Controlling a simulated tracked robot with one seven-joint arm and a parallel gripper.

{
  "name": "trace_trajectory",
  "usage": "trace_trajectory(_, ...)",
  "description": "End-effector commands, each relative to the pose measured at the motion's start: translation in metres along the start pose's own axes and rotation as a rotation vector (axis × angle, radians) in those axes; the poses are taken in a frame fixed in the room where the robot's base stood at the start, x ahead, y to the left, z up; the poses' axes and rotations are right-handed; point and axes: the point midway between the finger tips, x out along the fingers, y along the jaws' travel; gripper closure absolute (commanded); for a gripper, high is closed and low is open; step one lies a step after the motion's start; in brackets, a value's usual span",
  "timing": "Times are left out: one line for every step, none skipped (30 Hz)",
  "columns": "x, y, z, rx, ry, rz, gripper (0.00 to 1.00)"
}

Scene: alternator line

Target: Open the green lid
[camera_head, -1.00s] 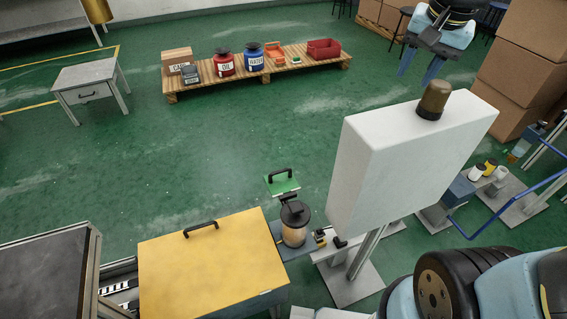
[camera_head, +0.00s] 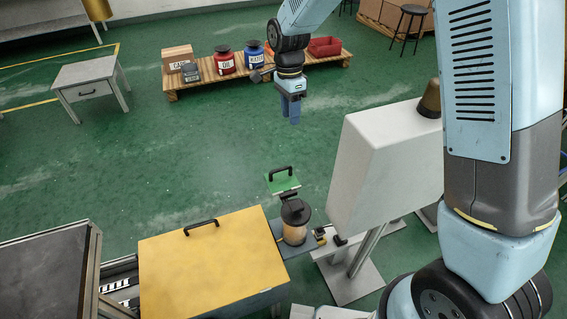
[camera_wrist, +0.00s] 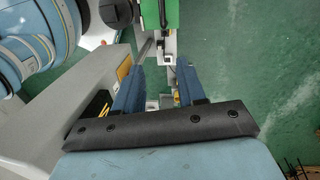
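The green lid (camera_head: 284,186) with its black handle (camera_head: 281,171) is beyond the yellow box, beside a jar with a dark top (camera_head: 295,223). Whether the lid lies flat or tilted is hard to tell. In the wrist view the green lid (camera_wrist: 174,14) shows at the top edge, beyond the fingertips, cut off by the frame. My gripper (camera_head: 290,118) hangs pointing down in the head view, above and apart from the lid. In the wrist view my gripper (camera_wrist: 157,77) has its two blue fingers spread with nothing held between them.
A large yellow-lidded box (camera_head: 205,262) stands in front. A tall white cabinet (camera_head: 385,165) is close on the right of the lid. A pallet (camera_head: 190,88) with several containers and a small table (camera_head: 88,84) stand farther back. The green floor between is clear.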

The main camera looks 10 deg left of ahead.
Motion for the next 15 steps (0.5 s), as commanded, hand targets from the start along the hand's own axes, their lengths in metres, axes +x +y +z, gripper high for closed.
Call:
trace_trajectory(0.013,-0.007,0.009,0.017,0.001,0.018,0.6)
trace_trajectory(0.019,-0.01,0.014,0.03,0.002,0.026,0.6)
trace_trajectory(0.026,-0.014,0.019,0.045,0.003,0.035,0.6)
trace_trajectory(0.031,-0.016,0.022,0.055,0.004,0.041,0.6)
trace_trajectory(0.034,-0.018,0.025,0.064,0.005,0.045,0.6)
trace_trajectory(0.039,-0.02,0.028,0.074,0.006,0.051,0.6)
trace_trajectory(0.041,-0.021,0.03,0.079,0.007,0.055,0.6)
trace_trajectory(0.043,-0.022,0.031,0.084,0.007,0.057,0.6)
trace_trajectory(0.046,-0.023,0.033,0.089,0.008,0.059,0.6)
trace_trajectory(0.048,-0.023,0.033,0.091,0.008,0.061,0.6)
trace_trajectory(0.05,-0.023,0.034,0.092,0.008,0.062,0.6)
trace_trajectory(0.053,-0.023,0.034,0.093,0.009,0.063,0.6)
trace_trajectory(0.056,-0.023,0.034,0.094,0.009,0.064,0.6)
trace_trajectory(0.059,-0.023,0.034,0.094,0.009,0.064,0.6)
trace_trajectory(0.064,-0.022,0.033,0.093,0.009,0.064,0.6)
